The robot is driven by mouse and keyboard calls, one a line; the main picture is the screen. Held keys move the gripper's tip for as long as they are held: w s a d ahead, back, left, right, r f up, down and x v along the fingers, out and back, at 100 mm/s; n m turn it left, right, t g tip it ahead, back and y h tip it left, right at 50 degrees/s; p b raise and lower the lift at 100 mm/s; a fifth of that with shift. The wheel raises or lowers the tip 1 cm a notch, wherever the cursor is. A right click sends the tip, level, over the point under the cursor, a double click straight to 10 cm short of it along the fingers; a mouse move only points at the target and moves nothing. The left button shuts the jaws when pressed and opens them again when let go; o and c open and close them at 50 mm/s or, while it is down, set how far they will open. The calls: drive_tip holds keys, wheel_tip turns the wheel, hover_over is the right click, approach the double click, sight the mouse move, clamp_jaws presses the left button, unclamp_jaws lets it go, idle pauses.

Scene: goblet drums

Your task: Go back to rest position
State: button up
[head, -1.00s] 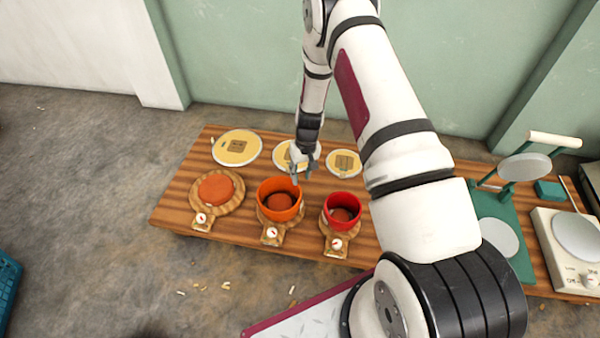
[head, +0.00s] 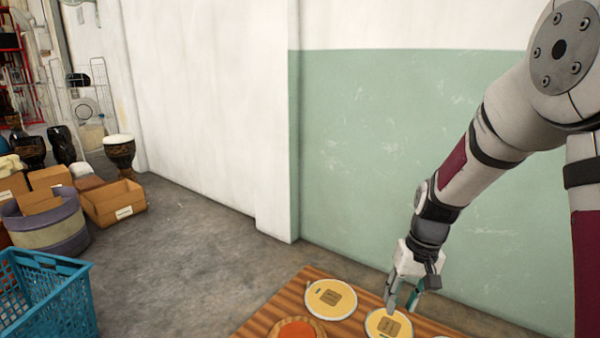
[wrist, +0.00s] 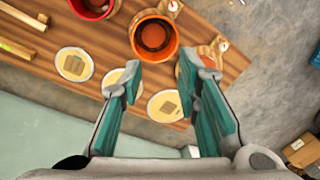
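My gripper (head: 402,294) is above the wooden table (head: 262,322), near the round yellow discs along its back edge. In the wrist view my gripper (wrist: 163,88) is open, with its two teal-padded fingers apart and nothing between them. An orange pot (wrist: 154,37) and a red pot (wrist: 95,5) stand on the table ahead of the fingers in the wrist view. Both pots are out of the head view. A yellow disc (head: 331,298) lies on the table left of my gripper. Another yellow disc (head: 376,323) lies just below it.
A green and white wall (head: 390,150) stands behind the table. A blue crate (head: 45,300) is on the floor at left, near a cardboard box (head: 115,203) and a goblet drum (head: 120,155). The floor between them and the table is clear.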

drive_tip(key=s+a+r, duration=0.3)
drive_tip(key=s+r, duration=1.1)
drive_tip(key=s, duration=0.3)
drive_tip(key=s+r+h, duration=0.1)
drive_tip(key=s+r, duration=0.1)
drive_tip(key=s, duration=1.5)
wheel_tip(320, 180, up, 37)
drive_tip(key=t+p, duration=0.4)
drive_tip(key=p, duration=3.1)
drive_tip(key=shift+s+d+r+n, duration=0.15)
drive_tip(key=shift+s+d+n, duration=0.05)
drive_tip(key=shift+d+n, duration=0.1)
